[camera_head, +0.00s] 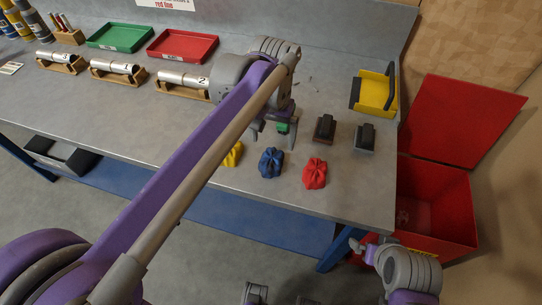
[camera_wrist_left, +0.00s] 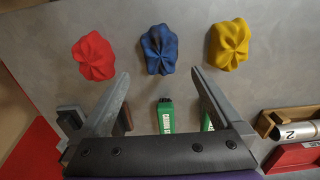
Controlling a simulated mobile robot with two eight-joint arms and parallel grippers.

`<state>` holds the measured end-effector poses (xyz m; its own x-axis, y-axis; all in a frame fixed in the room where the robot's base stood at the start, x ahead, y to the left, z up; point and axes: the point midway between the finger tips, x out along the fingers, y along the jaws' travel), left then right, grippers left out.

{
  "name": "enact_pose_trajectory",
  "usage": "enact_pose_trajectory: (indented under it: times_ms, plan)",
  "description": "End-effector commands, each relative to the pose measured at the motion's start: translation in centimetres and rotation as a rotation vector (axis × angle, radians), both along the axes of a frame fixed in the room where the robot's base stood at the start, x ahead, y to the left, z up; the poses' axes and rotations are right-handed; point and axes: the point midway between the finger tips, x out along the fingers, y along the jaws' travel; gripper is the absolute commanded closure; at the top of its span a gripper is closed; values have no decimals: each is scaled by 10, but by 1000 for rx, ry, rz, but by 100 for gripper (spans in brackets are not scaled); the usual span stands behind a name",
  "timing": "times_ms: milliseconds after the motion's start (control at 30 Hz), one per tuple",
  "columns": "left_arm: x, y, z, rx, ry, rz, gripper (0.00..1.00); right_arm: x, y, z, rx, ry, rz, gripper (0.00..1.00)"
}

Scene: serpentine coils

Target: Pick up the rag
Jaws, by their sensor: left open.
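Three crumpled rags lie in a row near the front edge of the grey bench: a yellow rag (camera_head: 233,155), a blue rag (camera_head: 271,162) and a red rag (camera_head: 315,173). My left gripper (camera_head: 272,135) is open and empty above the bench, just behind the blue rag. In the left wrist view the blue rag (camera_wrist_left: 160,48) lies beyond the gap between the open fingertips (camera_wrist_left: 160,75). The red rag (camera_wrist_left: 94,56) and yellow rag (camera_wrist_left: 229,45) lie to either side. My right gripper (camera_head: 361,246) is low, off the bench's front right; its jaws are unclear.
Two dark blocks (camera_head: 324,129) (camera_head: 364,138) sit right of the gripper. A yellow holder (camera_head: 375,92), trays (camera_head: 183,45) and metal cylinders (camera_head: 182,79) stand farther back. A red bin (camera_head: 435,205) is right of the bench.

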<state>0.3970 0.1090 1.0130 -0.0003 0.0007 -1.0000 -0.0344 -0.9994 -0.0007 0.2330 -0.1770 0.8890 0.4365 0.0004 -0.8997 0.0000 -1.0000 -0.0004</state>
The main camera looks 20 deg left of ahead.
Motion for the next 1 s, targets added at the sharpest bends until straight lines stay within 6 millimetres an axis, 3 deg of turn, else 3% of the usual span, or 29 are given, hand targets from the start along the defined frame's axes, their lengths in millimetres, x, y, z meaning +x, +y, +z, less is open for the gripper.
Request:
enact_pose_trajectory:
  times_ms: [100, 300, 600, 900, 1000]
  plan:
    - [0, 0, -18, 0, 0, 0, 0, 0, 0, -2, 0, 1, 0, 0]
    - [-2, 1, -32, 0, -1, 0, 0, -1, 0, -3, 0, 1, 0, 0]
    - [-8, 1, -73, 0, -1, 0, 0, -1, 0, -6, 0, 2, 0, 0]
    - [-8, 1, -78, 0, -1, 0, 0, -1, 0, -6, 0, 2, 0, 0]
    - [-8, 1, -78, 0, -1, 0, 18, -1, 0, -6, 0, 2, 0, 0]
